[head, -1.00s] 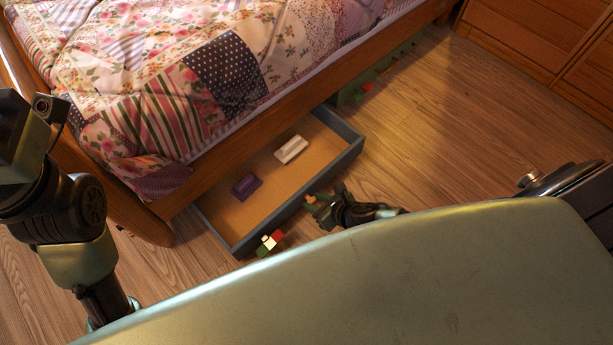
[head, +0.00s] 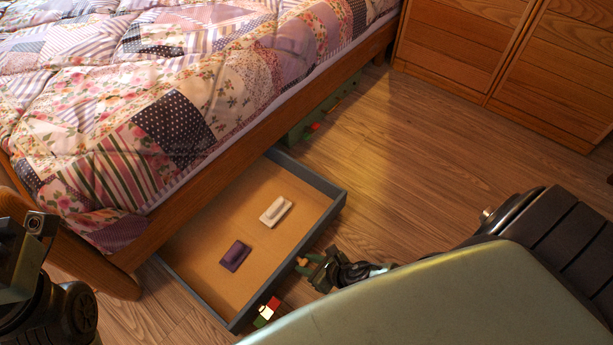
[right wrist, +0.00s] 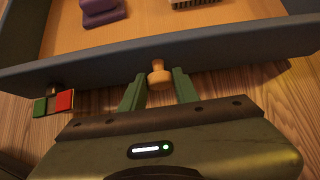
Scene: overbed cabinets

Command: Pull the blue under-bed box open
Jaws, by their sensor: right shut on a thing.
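The blue-grey under-bed box (head: 318,178) is partly out from under the bed, with its tan floor showing. Its back part is hidden under the bed rail. A purple item (head: 235,255) and a white item (head: 276,211) lie inside. In the right wrist view, a round wooden knob (right wrist: 159,76) sits on the outside of the box front (right wrist: 220,62). My right gripper (head: 308,264) is at the box front, its green fingers (right wrist: 158,88) on both sides of the knob and shut on it. My left arm shows at the left edge of the head view; its gripper is not visible.
A small red, white and green block piece (head: 267,311) is at the box front, left of the knob. A green box (head: 305,128) is farther along under the bed. Wooden cabinets (head: 500,60) stand at the upper right. Wood floor (head: 410,160) between is clear.

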